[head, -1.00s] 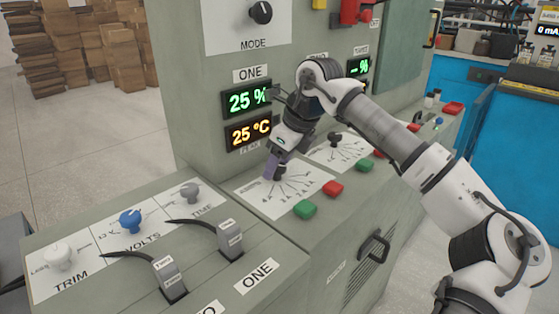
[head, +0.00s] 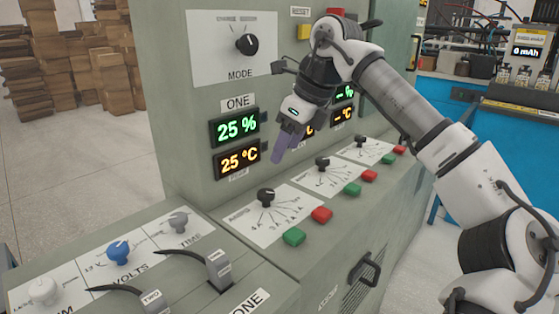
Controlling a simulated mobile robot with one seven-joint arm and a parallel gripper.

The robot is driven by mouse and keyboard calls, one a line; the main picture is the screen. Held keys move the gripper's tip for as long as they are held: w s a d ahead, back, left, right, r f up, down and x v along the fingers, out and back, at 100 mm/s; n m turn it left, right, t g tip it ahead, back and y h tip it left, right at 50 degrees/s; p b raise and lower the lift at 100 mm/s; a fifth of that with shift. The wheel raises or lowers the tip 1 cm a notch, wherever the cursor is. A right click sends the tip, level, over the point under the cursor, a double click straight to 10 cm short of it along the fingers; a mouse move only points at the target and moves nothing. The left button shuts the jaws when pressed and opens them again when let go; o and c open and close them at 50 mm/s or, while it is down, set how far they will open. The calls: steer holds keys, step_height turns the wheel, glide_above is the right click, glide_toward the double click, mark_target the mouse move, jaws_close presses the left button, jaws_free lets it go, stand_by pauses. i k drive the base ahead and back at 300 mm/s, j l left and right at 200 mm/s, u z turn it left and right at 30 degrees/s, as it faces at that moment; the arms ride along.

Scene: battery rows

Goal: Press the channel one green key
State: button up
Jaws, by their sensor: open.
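The channel one green key (head: 294,237) sits on the sloped console ledge, in front of the white dial plate with the black knob (head: 265,197). A red key (head: 321,215) is just right of it. The displays under the label ONE (head: 238,102) read 25 % and 25 °C. My gripper (head: 280,155) is open and empty. It hangs in the air above the ledge, up and slightly left of the green key, apart from the knob and keys. Its purple fingers point down and left.
Further right stand a second green key (head: 353,189) and red key (head: 369,175), then more keys. A lower panel at left carries a blue VOLTS knob (head: 118,252) and plugged cables (head: 219,269). A black handle (head: 364,268) sticks out below the ledge.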

mark_target(293, 236)
steer(key=k, duration=0.95)
